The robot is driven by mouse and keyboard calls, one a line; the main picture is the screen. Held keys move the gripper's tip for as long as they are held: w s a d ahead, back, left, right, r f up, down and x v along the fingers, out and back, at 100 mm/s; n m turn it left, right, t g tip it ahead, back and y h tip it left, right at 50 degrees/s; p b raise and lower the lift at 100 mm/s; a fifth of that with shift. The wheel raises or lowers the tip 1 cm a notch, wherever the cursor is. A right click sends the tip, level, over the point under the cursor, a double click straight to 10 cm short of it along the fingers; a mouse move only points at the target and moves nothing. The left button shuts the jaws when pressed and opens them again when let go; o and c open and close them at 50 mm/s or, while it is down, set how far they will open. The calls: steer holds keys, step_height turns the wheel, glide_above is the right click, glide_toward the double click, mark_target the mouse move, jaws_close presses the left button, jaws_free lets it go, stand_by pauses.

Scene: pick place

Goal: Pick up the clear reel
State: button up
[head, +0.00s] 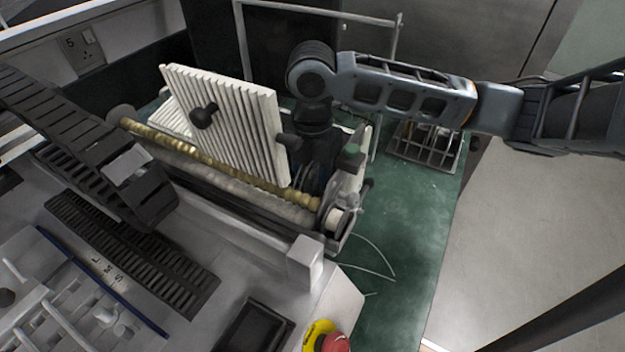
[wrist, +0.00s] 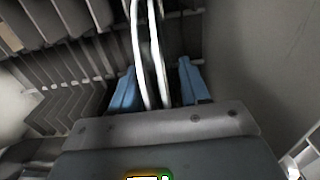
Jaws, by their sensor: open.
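My gripper (head: 314,178) points down beside the ribbed white panel, at the right end of the roller machine. In the wrist view its two blue fingers (wrist: 158,68) are apart. Pale, curved edges of what looks like the clear reel (wrist: 150,50) run between the fingers, seen edge-on. Its far part goes out of the top of the wrist view. I cannot tell whether either finger touches it. In the head view I cannot make out the reel; my gripper and the panel cover that spot.
The ribbed white panel (head: 232,125) with a black knob stands close left of my gripper. Rollers (head: 225,175) lie below it. A wire basket (head: 425,148) stands at the right on the green surface (head: 408,225), which is mostly clear. A red button (head: 335,342) is at the front.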

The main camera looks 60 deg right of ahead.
jaws_close()
stand_by(0.3)
steer(key=shift+r, duration=0.15)
